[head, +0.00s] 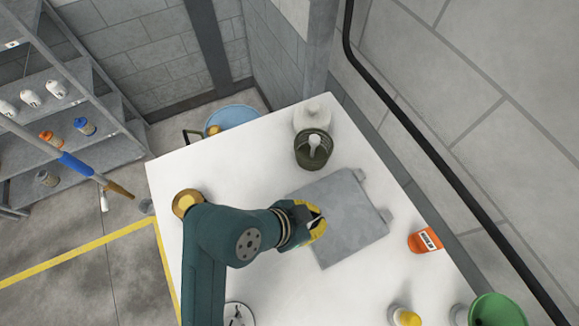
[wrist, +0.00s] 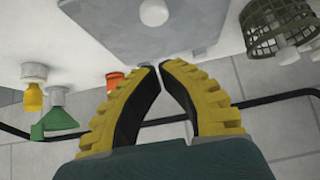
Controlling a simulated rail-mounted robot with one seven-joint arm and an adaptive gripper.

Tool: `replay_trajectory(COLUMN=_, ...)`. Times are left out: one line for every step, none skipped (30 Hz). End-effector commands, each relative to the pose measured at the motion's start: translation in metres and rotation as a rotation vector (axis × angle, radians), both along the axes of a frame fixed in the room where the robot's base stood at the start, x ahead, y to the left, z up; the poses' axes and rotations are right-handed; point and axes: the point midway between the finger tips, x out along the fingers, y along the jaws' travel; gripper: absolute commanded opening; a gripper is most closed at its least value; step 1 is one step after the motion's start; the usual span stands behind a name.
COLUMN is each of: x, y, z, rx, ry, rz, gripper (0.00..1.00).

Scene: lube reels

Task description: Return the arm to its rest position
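My arm reaches in over the white table (head: 245,165) in the head view. My gripper (head: 318,222), with yellow ribbed fingers, is above the left edge of a flat grey plate (head: 345,205). In the wrist view, the fingertips of my gripper (wrist: 160,68) come together with nothing between them. The grey plate (wrist: 125,40) lies beyond the fingertips there, apart from them. The height of my gripper above the plate is hard to tell.
A dark green basket (head: 313,150) and a pale container (head: 312,115) stand at the back. An orange container (head: 425,241), a yellow-topped bottle (head: 405,316) and a green funnel (head: 497,310) are at the right. A brass-coloured round piece (head: 186,202) sits near the left edge. Shelves (head: 75,130) stand left.

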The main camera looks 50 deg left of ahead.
Motion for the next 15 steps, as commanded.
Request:
replay_trajectory(x=-0.010, y=0.004, z=0.003, rx=0.005, ry=-0.004, rz=0.008, gripper=0.00)
replay_trajectory(x=-0.016, y=0.006, z=0.009, rx=0.005, ry=-0.004, rz=0.010, gripper=0.00)
replay_trajectory(x=-0.024, y=0.008, z=0.016, rx=0.005, ry=-0.004, rz=0.010, gripper=0.00)
replay_trajectory(x=-0.029, y=0.008, z=0.021, rx=0.005, ry=-0.003, rz=0.009, gripper=0.00)
replay_trajectory(x=-0.034, y=0.010, z=0.027, rx=0.005, ry=-0.004, rz=0.010, gripper=0.00)
replay_trajectory(x=-0.040, y=0.011, z=0.034, rx=0.004, ry=-0.004, rz=0.010, gripper=0.00)
replay_trajectory(x=-0.045, y=0.011, z=0.037, rx=0.004, ry=-0.002, rz=0.009, gripper=0.00)
replay_trajectory(x=-0.048, y=0.012, z=0.042, rx=0.004, ry=-0.003, rz=0.008, gripper=0.00)
replay_trajectory(x=-0.052, y=0.013, z=0.047, rx=0.004, ry=-0.003, rz=0.008, gripper=0.00)
replay_trajectory(x=-0.055, y=0.013, z=0.049, rx=0.003, ry=-0.002, rz=0.005, gripper=0.00)
replay_trajectory(x=-0.057, y=0.013, z=0.051, rx=0.003, ry=-0.003, rz=0.005, gripper=0.00)
replay_trajectory(x=-0.059, y=0.014, z=0.054, rx=0.003, ry=-0.002, rz=0.004, gripper=0.00)
replay_trajectory(x=-0.060, y=0.013, z=0.055, rx=0.002, ry=0.000, rz=0.003, gripper=0.00)
replay_trajectory(x=-0.061, y=0.013, z=0.056, rx=0.002, ry=0.000, rz=0.003, gripper=0.00)
replay_trajectory(x=-0.061, y=0.013, z=0.056, rx=0.002, ry=0.000, rz=0.003, gripper=0.00)
